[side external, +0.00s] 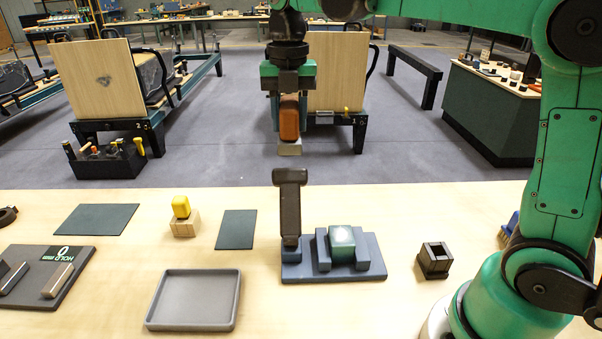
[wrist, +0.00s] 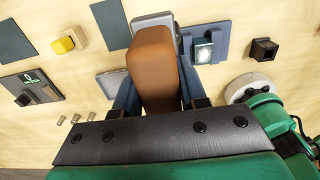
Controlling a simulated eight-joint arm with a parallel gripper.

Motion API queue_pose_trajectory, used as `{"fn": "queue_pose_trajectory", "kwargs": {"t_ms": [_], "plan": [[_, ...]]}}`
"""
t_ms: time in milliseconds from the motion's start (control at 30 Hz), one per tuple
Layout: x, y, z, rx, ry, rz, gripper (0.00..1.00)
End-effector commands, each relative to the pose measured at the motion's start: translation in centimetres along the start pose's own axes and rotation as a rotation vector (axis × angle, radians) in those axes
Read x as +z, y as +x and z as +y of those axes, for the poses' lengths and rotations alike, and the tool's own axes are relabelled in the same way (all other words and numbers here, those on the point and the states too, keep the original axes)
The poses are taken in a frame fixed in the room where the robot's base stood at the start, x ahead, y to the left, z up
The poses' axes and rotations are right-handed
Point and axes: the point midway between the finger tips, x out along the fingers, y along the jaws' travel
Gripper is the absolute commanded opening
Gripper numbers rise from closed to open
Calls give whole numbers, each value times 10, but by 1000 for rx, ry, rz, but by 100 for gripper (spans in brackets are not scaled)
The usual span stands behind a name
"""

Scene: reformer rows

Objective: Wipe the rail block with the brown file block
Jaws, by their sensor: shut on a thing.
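My gripper (side external: 289,122) is shut on the brown file block (side external: 289,112), which hangs upright with a pale grey foot below it. It is high above the table, apart from everything. In the wrist view the brown file block (wrist: 154,70) fills the space between the fingers. The rail block also shows in the wrist view (wrist: 203,52). Its top is uncovered.
A dark upright post with a wide head (side external: 290,200) stands at the base's left end, beneath my gripper. A grey tray (side external: 190,322), a dark square holder (side external: 434,260) and a yellow block on a wooden stand (side external: 184,224) are nearby. Table between them is clear.

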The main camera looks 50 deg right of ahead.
Motion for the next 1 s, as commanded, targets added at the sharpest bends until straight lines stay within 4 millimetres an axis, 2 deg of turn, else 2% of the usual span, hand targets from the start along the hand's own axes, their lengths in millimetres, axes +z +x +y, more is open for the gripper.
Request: {"fn": "queue_pose_trajectory", "kwargs": {"t_ms": [33, 200, 400, 667, 1000], "plan": [[-6, 6, -15, 0, 4, 0, 0], [-26, 28, -54, 0, 3, 0, 0], [-41, 46, -79, 0, 0, 0, 0], [-44, 57, -83, 0, -1, 0, 0], [-44, 86, -82, 0, -1, 0, 0]]}}
